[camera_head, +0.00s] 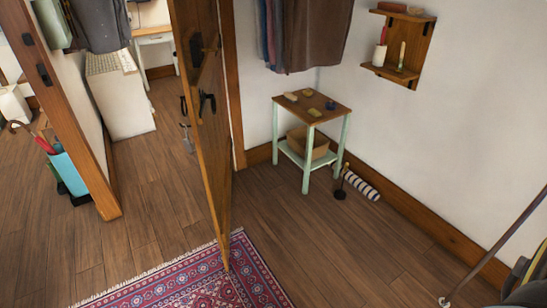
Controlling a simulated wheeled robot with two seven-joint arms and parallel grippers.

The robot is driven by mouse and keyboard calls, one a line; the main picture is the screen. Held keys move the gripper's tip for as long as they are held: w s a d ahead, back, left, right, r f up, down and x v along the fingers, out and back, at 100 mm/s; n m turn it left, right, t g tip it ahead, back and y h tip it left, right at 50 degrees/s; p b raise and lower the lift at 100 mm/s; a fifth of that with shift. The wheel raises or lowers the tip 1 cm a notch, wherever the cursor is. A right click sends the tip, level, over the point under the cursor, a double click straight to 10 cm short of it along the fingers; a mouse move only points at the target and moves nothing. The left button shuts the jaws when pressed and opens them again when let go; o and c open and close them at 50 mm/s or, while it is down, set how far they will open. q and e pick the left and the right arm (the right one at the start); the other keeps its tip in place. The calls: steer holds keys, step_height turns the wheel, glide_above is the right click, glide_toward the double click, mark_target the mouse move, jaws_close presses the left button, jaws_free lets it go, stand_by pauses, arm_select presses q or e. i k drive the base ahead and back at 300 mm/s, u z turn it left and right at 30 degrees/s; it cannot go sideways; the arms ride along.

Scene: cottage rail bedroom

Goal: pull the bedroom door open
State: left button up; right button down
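The wooden bedroom door (213,150) stands open, seen nearly edge-on in the head view. Its hinge side is at the right door post (233,85), and its free edge points toward me. A dark handle (207,102) is on the door's right face. Another dark handle (184,106) shows on its left side, with something like keys hanging below. The doorway lies open between the door and the left door post (62,115). Neither of my grippers is in view.
A patterned red rug (190,285) lies below the door's free edge. A small side table (312,112) stands against the wall right of the door, with a striped roll (361,185) on the floor beside it. A pole (497,245) leans at the right. Floor between is clear.

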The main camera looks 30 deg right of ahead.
mark_target(193, 23)
steer(key=z, duration=0.55)
steer(key=i, duration=1.25)
steer(key=u, duration=0.45)
